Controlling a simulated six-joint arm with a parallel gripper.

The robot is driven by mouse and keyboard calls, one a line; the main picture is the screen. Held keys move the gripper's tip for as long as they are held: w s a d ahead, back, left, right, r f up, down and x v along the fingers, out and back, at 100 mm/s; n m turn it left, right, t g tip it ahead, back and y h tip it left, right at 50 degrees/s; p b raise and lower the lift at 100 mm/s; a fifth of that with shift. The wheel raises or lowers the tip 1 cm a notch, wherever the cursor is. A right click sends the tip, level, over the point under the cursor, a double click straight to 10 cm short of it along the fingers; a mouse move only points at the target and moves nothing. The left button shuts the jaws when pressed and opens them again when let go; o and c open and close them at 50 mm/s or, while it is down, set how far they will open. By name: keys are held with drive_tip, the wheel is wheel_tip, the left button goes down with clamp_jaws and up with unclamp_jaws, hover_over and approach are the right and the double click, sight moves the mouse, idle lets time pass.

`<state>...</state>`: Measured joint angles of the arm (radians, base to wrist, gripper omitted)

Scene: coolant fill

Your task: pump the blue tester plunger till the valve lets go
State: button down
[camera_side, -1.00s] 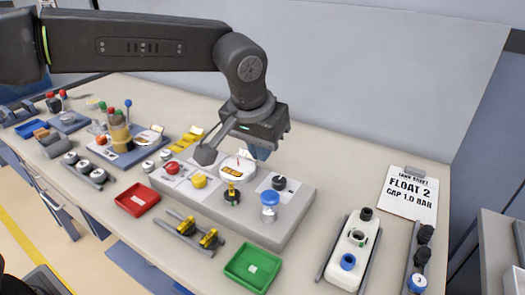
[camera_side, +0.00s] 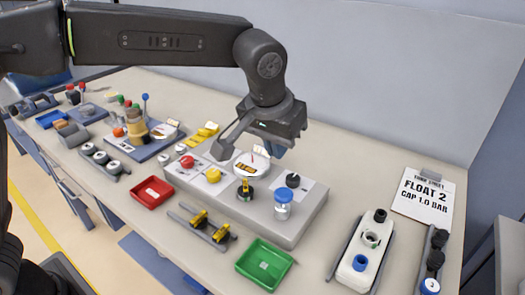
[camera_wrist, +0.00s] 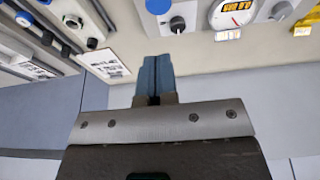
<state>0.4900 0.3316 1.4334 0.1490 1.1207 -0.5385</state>
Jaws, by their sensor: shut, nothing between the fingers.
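The blue tester plunger (camera_side: 283,195) stands upright at the front right of the grey tester block, its blue cap above a pale body. In the wrist view, a blue cap (camera_wrist: 158,6) shows at the top edge, just beyond my fingertips. My gripper (camera_side: 277,150) is shut and empty, its blue fingers pointing down above the rear of the block, behind the plunger and apart from it. The closed fingers also show in the wrist view (camera_wrist: 154,75).
The block (camera_side: 270,238) also carries a black knob (camera_side: 293,181), a yellow button (camera_side: 213,175) and a red knob (camera_side: 187,161). A "FLOAT 2, CAP 1.0 BAR" card (camera_side: 424,193) lies right.

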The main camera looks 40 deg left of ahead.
sight(282, 194)
wheel_tip(282, 194, up, 3)
drive_tip(key=shift+f, duration=0.2)
idle(0.4)
drive_tip(key=x, duration=0.8)
drive_tip(key=s+x, duration=0.1)
drive_tip(key=x, duration=0.3)
drive_tip(key=shift+w+f, duration=0.15)
drive_tip(key=shift+f, duration=0.9)
drive_tip(key=shift+f, duration=1.5)
